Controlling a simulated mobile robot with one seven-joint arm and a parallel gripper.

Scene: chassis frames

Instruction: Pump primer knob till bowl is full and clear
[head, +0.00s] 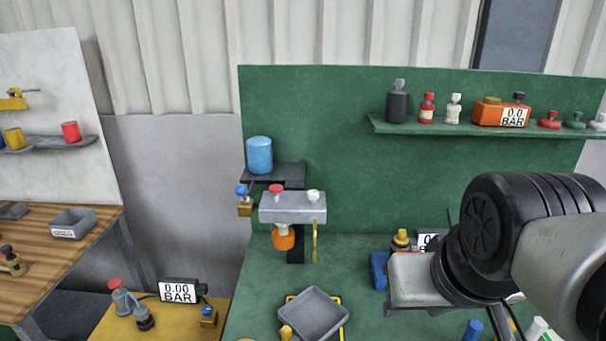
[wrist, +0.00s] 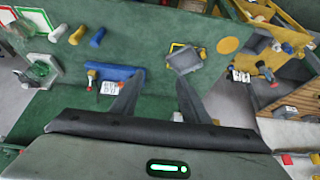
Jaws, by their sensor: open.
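A grey filter head (head: 292,207) is mounted on the green back panel. A red knob (head: 276,190) and a white knob (head: 313,196) stand on top of it; I cannot tell for certain which is the primer. An orange bowl (head: 284,237) hangs below its left side, and its contents are too small to judge. A brass-coloured lever hangs at its right. My gripper (wrist: 160,80) is open and empty above the green bench, its fingers apart in the wrist view. In the head view my arm is at the right, away from the filter head. I cannot make out the filter head in the wrist view.
A blue canister (head: 260,155) sits on a small shelf above left of the filter head. A grey tray (head: 341,318) lies on the bench below. A yellow bench (head: 150,320) holds a gauge (head: 178,292).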

